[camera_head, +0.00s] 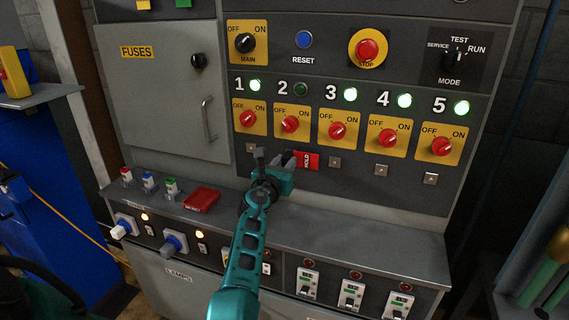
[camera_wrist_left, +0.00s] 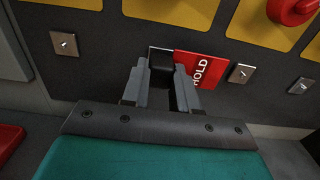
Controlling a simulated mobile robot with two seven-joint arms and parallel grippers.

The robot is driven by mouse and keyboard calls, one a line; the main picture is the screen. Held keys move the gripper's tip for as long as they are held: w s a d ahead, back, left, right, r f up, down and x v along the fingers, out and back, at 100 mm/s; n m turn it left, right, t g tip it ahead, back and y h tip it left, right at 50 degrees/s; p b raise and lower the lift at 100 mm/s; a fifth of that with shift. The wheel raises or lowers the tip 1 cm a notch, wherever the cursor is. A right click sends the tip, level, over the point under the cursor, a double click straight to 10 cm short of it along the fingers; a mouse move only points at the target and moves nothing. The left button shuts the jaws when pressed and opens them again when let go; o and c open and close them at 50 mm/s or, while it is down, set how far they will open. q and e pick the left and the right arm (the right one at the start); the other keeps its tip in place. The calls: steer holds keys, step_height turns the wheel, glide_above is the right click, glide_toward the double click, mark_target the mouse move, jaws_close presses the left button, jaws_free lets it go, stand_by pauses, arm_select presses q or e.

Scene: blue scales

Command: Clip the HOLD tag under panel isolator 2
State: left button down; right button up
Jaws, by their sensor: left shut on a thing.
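The HOLD tag (camera_head: 306,161) is red with white letters and hangs on its side, its text running upward. My left gripper (camera_head: 273,160) is shut on the tag's black clip end (camera_wrist_left: 162,66), and the red part (camera_wrist_left: 200,68) sticks out to the right. The tag is at the panel face below panel isolator 2 (camera_head: 290,124), a red knob on a yellow plate. Isolator 2's lamp (camera_head: 300,89) is dark. A metal plate under it shows only as a sliver behind the clip; I cannot tell whether the clip touches it. My right gripper is out of view.
Isolators 1, 3 (camera_head: 337,130), 4 and 5 have lit green lamps and small metal plates below, such as under 3 (camera_head: 335,162). The grey ledge (camera_head: 350,215) below carries a red case (camera_head: 201,199) and small padlock-like items at its left. Its right part is clear.

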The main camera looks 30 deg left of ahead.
mark_target(286, 162)
arm_select(q)
steer(key=shift+w+a, duration=0.15)
steer(key=shift+w, duration=0.35)
stand_by(0.5)
steer(key=c, duration=0.8)
jaws_free()
steer(key=p+v, duration=0.1)
steer(key=v, duration=0.5)
steer(key=shift+p, duration=0.3)
steer(key=shift+s, duration=0.75)
